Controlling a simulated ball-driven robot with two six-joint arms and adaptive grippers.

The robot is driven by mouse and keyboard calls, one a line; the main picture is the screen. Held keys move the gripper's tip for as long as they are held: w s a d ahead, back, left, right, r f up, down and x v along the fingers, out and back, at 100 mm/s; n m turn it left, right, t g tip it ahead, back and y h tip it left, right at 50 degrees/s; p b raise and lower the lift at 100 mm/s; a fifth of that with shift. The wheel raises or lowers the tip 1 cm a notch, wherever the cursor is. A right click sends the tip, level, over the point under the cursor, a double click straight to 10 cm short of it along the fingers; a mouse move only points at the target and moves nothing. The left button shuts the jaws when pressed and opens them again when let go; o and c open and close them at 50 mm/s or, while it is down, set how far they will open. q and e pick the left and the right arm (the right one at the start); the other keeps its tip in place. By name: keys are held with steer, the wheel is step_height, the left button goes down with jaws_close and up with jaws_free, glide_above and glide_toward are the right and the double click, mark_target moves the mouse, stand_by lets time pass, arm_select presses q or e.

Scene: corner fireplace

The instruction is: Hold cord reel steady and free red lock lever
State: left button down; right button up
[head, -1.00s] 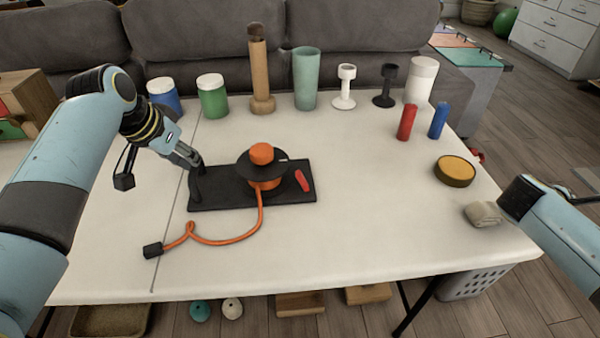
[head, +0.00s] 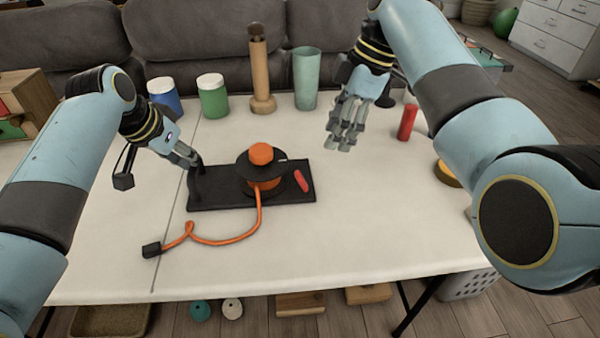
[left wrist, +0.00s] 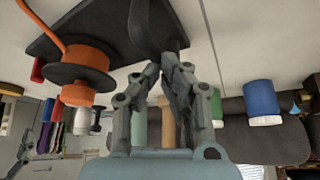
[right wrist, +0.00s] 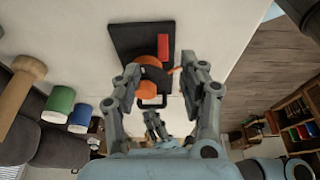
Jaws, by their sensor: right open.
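The cord reel (head: 262,172), orange with a black disc, stands on a black base plate (head: 222,192). The red lock lever (head: 301,181) lies slanted on the plate, right of the reel; it also shows in the right wrist view (right wrist: 163,48). My left gripper (head: 194,160) is at the upright black handle (head: 197,184) on the plate's left end. In the left wrist view its fingers (left wrist: 172,62) are closed around that handle. My right gripper (head: 341,142) is open and empty above the table, up and right of the lever, fingers pointing down.
The orange cord (head: 225,241) loops across the front to a black plug (head: 152,250). Jars, a wooden holder (head: 260,75) and a green cup (head: 305,75) line the back. A red cylinder (head: 407,122) stands right of my right gripper.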

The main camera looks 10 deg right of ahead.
mark_target(300, 172)
steer(key=shift+y, duration=0.5)
steer(key=x, duration=0.4)
steer(key=a+x, duration=0.1)
steer(key=x, duration=0.3)
steer(key=a+x, duration=0.1)
steer(key=x, duration=0.3)
steer(key=shift+s+r, duration=0.15)
steer(key=shift+r, duration=0.15)
jaws_close()
